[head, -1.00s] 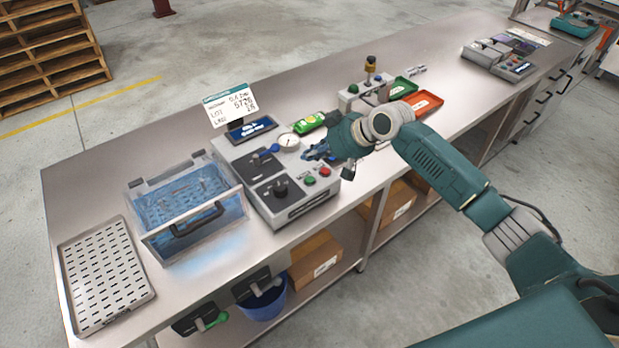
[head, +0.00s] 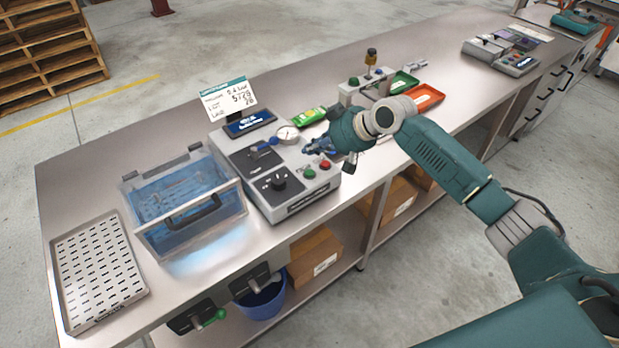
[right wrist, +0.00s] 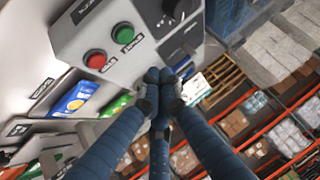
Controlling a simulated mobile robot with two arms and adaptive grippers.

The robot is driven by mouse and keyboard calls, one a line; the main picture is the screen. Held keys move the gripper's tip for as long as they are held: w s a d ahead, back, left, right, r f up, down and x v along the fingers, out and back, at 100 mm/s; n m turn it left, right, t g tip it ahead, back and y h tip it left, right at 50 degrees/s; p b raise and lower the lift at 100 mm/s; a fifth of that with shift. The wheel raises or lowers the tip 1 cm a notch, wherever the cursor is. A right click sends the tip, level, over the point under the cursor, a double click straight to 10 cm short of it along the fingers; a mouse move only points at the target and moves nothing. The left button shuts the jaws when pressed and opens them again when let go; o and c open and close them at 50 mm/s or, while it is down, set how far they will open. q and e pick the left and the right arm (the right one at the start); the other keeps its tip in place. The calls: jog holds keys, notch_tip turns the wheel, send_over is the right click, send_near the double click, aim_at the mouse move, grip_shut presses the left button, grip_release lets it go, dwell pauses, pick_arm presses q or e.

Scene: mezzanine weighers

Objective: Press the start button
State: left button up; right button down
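The grey control unit (head: 291,202) stands on the steel bench with a green button (head: 310,173) and a red button (head: 325,165) near its front right corner. In the right wrist view the green button (right wrist: 122,33) and red button (right wrist: 96,59) sit side by side; their labels are too blurred to read surely. My right gripper (head: 311,149) hovers above the unit, just behind the buttons. In the right wrist view its blue fingers (right wrist: 160,76) meet at the tips, empty, beside the panel edge and apart from both buttons. My left gripper is not in view.
Green and orange trays (head: 431,96) lie behind my right arm.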

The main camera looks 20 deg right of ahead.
aim_at(311, 173)
notch_tip(311, 173, down, 4)
jog(key=shift+r+b, duration=0.25)
jog(key=shift+b, duration=0.95)
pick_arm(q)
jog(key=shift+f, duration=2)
pick_arm(e)
jog(key=shift+f, duration=0.9)
jog(key=shift+f, duration=0.15)
jog(key=shift+f, duration=0.3)
pick_arm(q)
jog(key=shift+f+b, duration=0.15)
jog(key=shift+b, duration=0.25)
pick_arm(e)
jog(key=shift+f, duration=0.45)
jog(key=shift+r, duration=0.1)
pick_arm(q)
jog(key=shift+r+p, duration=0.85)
jog(key=shift+p, duration=0.05)
pick_arm(e)
jog(key=shift+r, duration=0.75)
